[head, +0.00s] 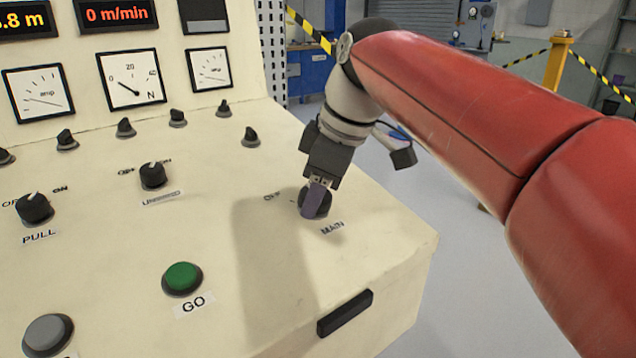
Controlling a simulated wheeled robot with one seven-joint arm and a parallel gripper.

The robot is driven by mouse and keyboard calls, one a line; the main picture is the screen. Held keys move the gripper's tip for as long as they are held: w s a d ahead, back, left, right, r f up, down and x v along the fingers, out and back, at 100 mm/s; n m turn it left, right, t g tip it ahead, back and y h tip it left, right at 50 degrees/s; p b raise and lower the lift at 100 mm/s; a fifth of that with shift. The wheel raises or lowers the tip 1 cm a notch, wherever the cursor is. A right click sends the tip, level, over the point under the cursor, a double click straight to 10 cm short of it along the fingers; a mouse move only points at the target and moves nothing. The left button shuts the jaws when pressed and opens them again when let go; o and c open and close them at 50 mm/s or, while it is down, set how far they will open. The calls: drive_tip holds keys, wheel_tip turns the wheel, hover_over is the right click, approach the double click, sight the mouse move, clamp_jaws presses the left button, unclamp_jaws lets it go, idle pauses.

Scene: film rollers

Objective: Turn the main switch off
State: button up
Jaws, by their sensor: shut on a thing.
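The main switch (314,207) is a dark rotary knob at the right end of the sloping cream panel. A label reading MAIN (332,228) lies just below it, and an OFF mark (272,198) shows to its left. My gripper (316,200) reaches down onto the knob from above and is shut on it. The fingers cover much of the knob, so its pointer and exact angle cannot be told. Any ON mark on its right is hidden.
An UNWIND-like knob (152,175), a PULL knob (34,208), a green GO button (182,278) and a grey button (48,335) sit to the left. Several small knobs line the panel's back, below the gauges. A black handle (345,313) is on the front face.

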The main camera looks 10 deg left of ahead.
drive_tip(key=n, duration=0.3)
drive_tip(key=shift+r+n+g+p, duration=0.1)
drive_tip(key=shift+n+g+p, duration=0.2)
drive_tip(key=shift+n+p, duration=0.1)
drive_tip(key=shift+n+g, duration=0.3)
drive_tip(key=shift+n, duration=1.5)
drive_tip(key=o, duration=1)
drive_tip(key=v, duration=0.7)
drive_tip(key=shift+r, duration=0.35)
